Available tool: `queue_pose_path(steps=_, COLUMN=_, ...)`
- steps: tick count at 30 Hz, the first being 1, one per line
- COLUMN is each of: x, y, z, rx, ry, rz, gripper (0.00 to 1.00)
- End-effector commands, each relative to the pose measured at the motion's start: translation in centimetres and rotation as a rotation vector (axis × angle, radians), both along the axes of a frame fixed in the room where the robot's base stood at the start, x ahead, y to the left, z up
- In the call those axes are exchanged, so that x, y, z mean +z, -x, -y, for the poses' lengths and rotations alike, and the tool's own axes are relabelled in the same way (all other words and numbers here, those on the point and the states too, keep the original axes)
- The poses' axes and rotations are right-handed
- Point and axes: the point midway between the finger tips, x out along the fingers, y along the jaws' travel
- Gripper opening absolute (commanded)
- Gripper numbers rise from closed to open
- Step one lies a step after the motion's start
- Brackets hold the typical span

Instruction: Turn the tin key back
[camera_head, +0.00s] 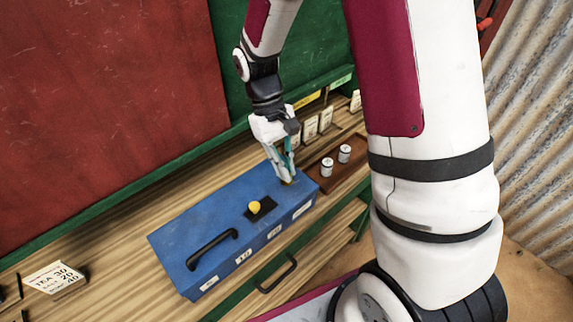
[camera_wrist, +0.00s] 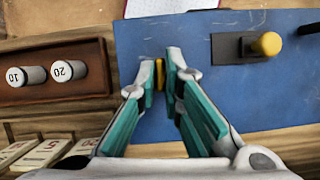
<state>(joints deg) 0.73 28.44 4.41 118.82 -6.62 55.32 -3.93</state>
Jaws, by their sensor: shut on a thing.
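The blue tin (camera_head: 235,195) lies on the wooden counter; its blue top also shows in the wrist view (camera_wrist: 230,95). The small yellow key (camera_wrist: 160,74) stands at the end of the tin nearest the brown tray. My gripper (camera_head: 286,178) reaches down to that end of the tin. In the wrist view my gripper (camera_wrist: 161,72) is shut on the key, with one fingertip on each side. The key is mostly hidden between the fingertips, so I cannot tell its turn angle well. A yellow knob (camera_head: 254,207) on a black plate and a black handle (camera_head: 212,248) are on the top.
A brown tray (camera_wrist: 95,95) beside the tin holds two white weights (camera_wrist: 69,70). Several price cards (camera_wrist: 42,152) stand near it. A TEA price card (camera_head: 55,278) is at the counter's left. A drawer handle (camera_head: 277,273) is below the tin.

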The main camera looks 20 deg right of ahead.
Motion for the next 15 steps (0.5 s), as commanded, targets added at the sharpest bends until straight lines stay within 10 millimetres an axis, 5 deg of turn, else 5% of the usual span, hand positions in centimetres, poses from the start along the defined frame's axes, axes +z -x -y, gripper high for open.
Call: queue_pose_path(steps=15, x=0.07, y=-0.11, z=-0.07, rx=0.116, ry=0.001, rz=0.004, gripper=0.0)
